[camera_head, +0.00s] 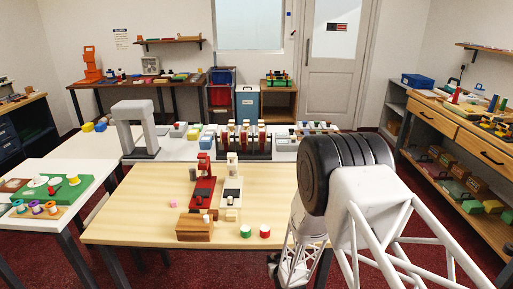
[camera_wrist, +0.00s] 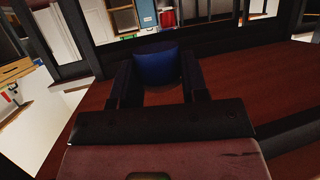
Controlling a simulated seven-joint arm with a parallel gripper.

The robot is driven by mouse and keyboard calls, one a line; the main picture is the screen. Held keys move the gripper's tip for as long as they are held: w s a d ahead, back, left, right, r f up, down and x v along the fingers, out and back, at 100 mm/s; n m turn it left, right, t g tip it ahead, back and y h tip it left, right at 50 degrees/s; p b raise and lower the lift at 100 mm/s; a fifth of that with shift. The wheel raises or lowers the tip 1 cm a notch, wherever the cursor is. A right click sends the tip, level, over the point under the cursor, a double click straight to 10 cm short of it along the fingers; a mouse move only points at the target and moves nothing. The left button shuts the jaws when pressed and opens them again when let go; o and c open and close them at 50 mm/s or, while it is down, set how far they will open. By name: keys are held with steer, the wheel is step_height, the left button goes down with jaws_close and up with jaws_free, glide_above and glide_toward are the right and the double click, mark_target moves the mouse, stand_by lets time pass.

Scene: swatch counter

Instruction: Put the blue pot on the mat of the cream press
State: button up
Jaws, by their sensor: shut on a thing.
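In the wrist view my gripper (camera_wrist: 160,82) is shut on the blue pot (camera_wrist: 157,64), which sits between the two dark fingers. Dark reddish-brown surface lies below and around it; I cannot tell whether the pot touches that surface. In the head view my own arm fills the right side, and neither my gripper nor the blue pot can be made out. The cream press (camera_head: 232,184) stands on the wooden table, right of a red press (camera_head: 203,184). Its pale base faces the front; its mat is too small to make out clearly.
A wooden block (camera_head: 194,228) stands before the presses. A green pot (camera_head: 245,231) and a red pot (camera_head: 265,231) with white tops stand to its right. A dark rack (camera_head: 258,148) and a grey arch (camera_head: 135,125) stand behind.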

steer(key=w+d+f+m+h, duration=0.1)
steer(key=w+d+f, duration=0.1)
steer(key=d, duration=0.3)
steer(key=w+d+f+m+h, duration=0.1)
steer(key=w+d+f+h, duration=0.1)
steer(key=w+d, duration=0.3)
steer(key=shift+d+f+m, duration=0.25)
steer(key=shift+f+m, duration=0.05)
steer(key=shift+m, duration=0.1)
steer(key=shift+a, duration=0.1)
